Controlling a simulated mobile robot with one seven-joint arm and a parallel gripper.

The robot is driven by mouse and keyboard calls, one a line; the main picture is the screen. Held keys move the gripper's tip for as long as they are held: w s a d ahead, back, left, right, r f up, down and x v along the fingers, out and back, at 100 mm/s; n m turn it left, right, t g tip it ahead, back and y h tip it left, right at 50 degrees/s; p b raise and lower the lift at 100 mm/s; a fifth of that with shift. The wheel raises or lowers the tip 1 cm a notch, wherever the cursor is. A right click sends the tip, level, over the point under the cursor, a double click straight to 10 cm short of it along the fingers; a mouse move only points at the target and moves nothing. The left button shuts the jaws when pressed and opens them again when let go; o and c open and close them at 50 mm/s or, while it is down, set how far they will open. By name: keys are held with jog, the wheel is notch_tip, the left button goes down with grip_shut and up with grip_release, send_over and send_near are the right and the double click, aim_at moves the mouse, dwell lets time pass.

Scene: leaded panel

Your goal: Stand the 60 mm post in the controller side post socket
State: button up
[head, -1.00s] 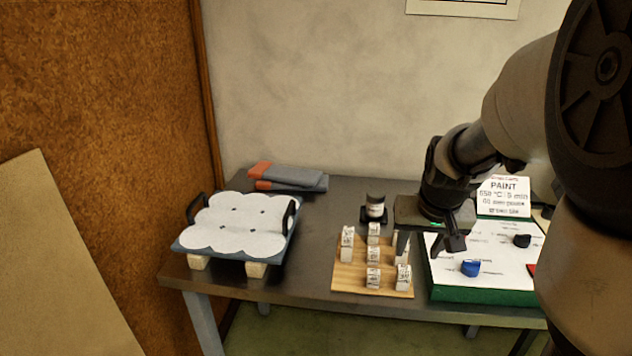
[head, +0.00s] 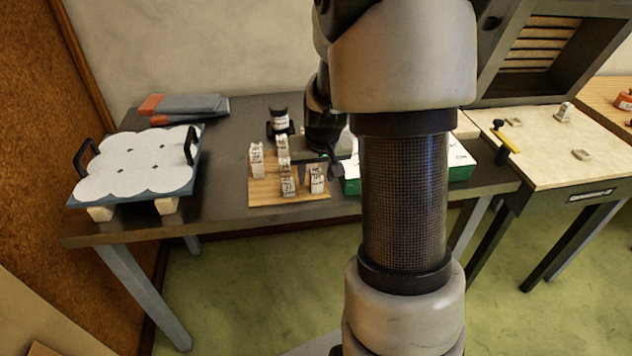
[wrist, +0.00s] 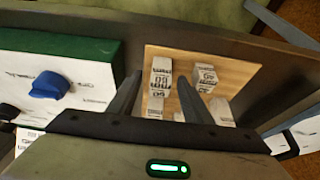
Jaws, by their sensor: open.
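Several white printed posts stand on a wooden board (head: 262,198). One post (wrist: 160,72) shows between my gripper's fingers in the wrist view. Another post (wrist: 205,78) stands just right of the right finger. The labels are too small for me to tell surely which is the 60 mm post. My gripper (wrist: 159,82) is open above the board, fingers pointing down, and holds nothing. I cannot tell whether the fingers reach down beside the post. On the pale bench top at right in the head view are small socket-like fittings (head: 582,154); I cannot tell which is the controller side socket.
A white post-like piece (head: 564,112) and a yellow-handled tool (head: 504,138) are on the right bench. A green-sided box (head: 460,172) sits beside the board, partly behind my arm. A handled tray (head: 130,180) is at left.

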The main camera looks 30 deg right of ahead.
grip_shut()
